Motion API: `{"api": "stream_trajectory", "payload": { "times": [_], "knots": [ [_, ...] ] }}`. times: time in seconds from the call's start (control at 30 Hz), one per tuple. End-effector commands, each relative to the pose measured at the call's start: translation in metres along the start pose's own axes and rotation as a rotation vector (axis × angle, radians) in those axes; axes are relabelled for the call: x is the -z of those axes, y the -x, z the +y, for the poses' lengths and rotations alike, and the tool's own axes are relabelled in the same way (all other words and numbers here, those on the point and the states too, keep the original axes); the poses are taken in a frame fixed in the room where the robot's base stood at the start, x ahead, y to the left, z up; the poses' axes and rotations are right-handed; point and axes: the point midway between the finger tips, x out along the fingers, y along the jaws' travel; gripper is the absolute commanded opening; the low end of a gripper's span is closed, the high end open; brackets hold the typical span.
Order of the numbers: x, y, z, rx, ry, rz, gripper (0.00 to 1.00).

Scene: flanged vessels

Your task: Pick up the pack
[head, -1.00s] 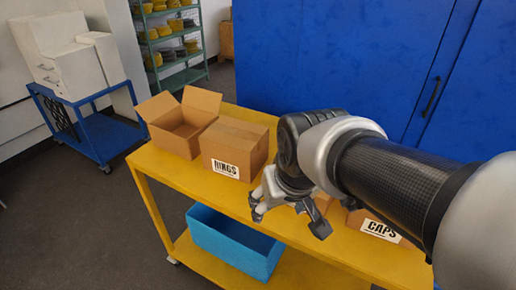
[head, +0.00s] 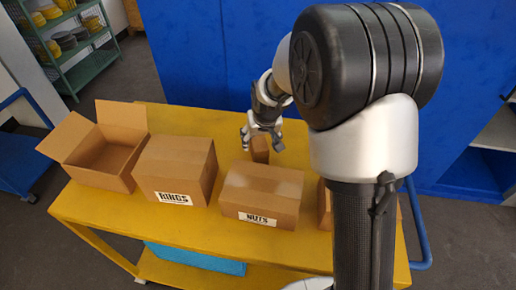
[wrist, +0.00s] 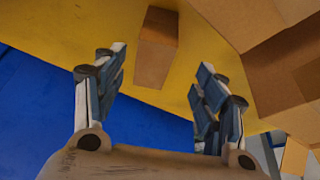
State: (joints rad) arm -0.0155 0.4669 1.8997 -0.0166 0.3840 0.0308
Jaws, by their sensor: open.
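The pack appears to be the small plain brown box (head: 260,150) standing on the yellow table behind the NUTS carton. It also shows in the wrist view (wrist: 156,45), at the top centre, just beyond and between the fingertips. My gripper (head: 262,143) is at the pack in the head view, and its fingers partly cover it. In the wrist view my gripper (wrist: 161,68) is open, with one finger on each side and nothing between the pads. I cannot tell its exact height over the pack.
On the yellow table (head: 105,212) stand an open empty carton (head: 108,158), the RINGS carton (head: 172,168) and the NUTS carton (head: 262,193). Another carton at the right is mostly hidden by my arm. A blue cabinet (head: 200,50) rises behind the table.

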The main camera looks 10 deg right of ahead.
Motion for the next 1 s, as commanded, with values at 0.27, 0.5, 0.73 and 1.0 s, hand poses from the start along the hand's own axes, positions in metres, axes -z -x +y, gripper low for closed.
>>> {"api": "stream_trajectory", "payload": {
  "times": [0.27,0.5,0.73,1.0],
  "knots": [
    [-0.001,-0.055,0.001,0.0,0.0,-0.001,0.65],
    [0.0,-0.071,0.002,0.0,0.0,0.002,0.65],
    [-0.003,-0.105,0.007,-0.001,0.0,0.0,0.65],
    [-0.001,-0.117,0.007,0.0,0.0,0.003,0.65]
  ]
}}
